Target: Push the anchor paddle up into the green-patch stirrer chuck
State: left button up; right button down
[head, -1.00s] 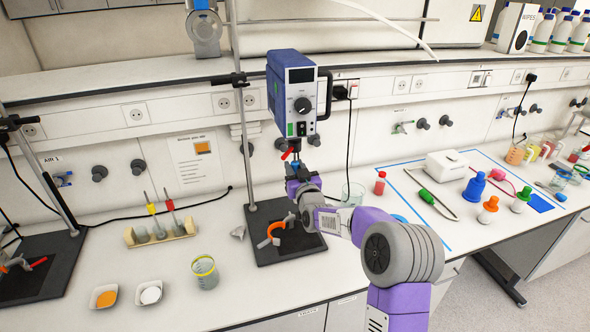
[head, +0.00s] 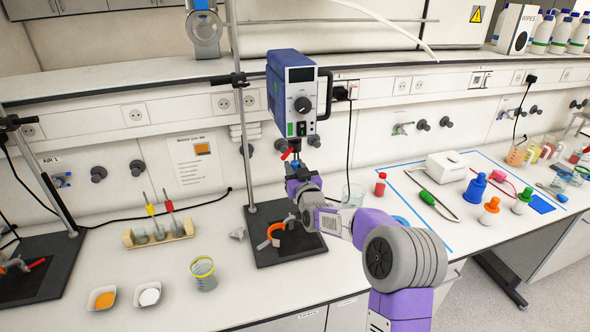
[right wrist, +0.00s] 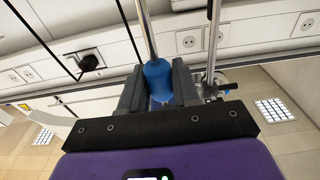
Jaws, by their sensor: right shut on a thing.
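The stirrer (head: 292,95), a blue and grey box with a dark knob, hangs on a stand rod. A green patch (head: 290,129) shows at its lower front. My right gripper (head: 293,172) is just below the stirrer's underside, near a red lever (head: 287,154). It is shut on a blue collar around a metal shaft, taken as the anchor paddle (right wrist: 158,78). In the right wrist view the collar sits between both fingers and the shaft runs up from it. The chuck and the shaft's top end are not clear, so I cannot tell whether they meet. My left gripper is not in view.
An orange C-shaped piece (head: 268,236) lies on the black stand base (head: 262,212). A rack (head: 160,235) holds rods with yellow and red collars. A beaker (head: 203,273) and two small dishes stand at front left. A glass beaker (head: 353,196) stands right of my gripper.

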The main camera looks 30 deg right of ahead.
jog(key=shift+r, duration=0.8)
jog(key=c, duration=0.7)
grip_release()
jog(key=shift+c, duration=0.2)
jog(key=shift+s+f, duration=0.1)
jog(key=b+v, duration=0.1)
jog(key=v, duration=0.6)
jog(key=shift+s, duration=0.2)
jog(key=shift+a, duration=0.1)
